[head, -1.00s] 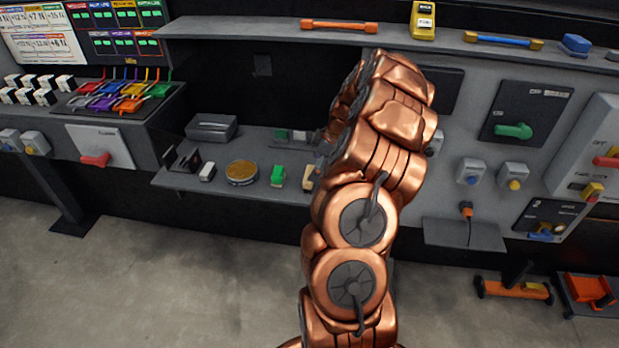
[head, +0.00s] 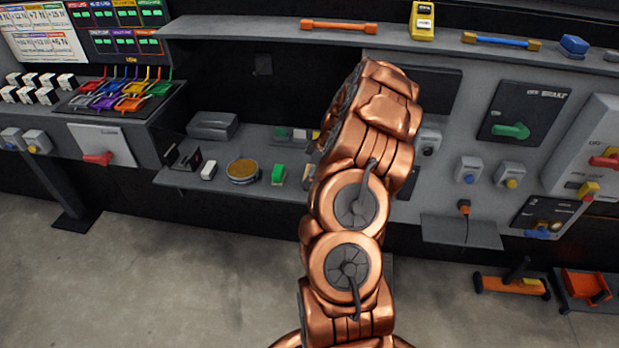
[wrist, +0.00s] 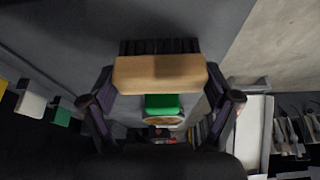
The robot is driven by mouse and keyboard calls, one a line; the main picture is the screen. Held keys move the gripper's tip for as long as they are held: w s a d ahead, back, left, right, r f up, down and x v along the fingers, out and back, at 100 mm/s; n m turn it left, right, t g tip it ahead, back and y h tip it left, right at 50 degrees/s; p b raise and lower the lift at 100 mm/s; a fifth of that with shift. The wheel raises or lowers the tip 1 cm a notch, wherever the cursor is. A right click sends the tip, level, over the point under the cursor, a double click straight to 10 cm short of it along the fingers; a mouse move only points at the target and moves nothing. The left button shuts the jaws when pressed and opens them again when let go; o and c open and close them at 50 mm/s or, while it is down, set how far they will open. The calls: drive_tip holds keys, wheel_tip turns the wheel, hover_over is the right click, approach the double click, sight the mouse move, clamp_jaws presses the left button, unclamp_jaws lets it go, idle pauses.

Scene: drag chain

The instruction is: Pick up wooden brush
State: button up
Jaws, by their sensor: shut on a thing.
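The wooden brush (wrist: 160,75) has a pale wood block and dark bristles. In the wrist view it sits between the two fingers of my gripper (wrist: 163,92), which is shut on it. The bristles point to the top of that picture, away from my palm. In the head view, only a small pale piece of the brush (head: 307,174) shows beside my copper arm. My gripper is hidden behind the arm there.
On the lower shelf (head: 222,183), left of my arm, are a green block (head: 278,174), a round tin (head: 243,170), a small white block (head: 208,170) and a grey box (head: 212,126). An upper shelf (head: 250,27) runs above.

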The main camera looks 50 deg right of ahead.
sight(306, 172)
drive_tip(key=shift+c, duration=0.7)
drive_tip(key=shift+r, duration=0.1)
drive_tip(key=shift+r+b, duration=0.9)
drive_tip(key=shift+r, duration=0.45)
drive_tip(key=shift+s+r, duration=0.1)
drive_tip(key=shift+r, duration=0.2)
drive_tip(key=s+a+r+b, duration=0.1)
drive_tip(key=s+a+b, duration=0.3)
drive_tip(key=s, duration=1)
drive_tip(key=a, duration=0.3)
drive_tip(key=shift+a+r+b, duration=0.2)
drive_tip(key=shift+r+b, duration=0.05)
drive_tip(key=shift+b, duration=0.15)
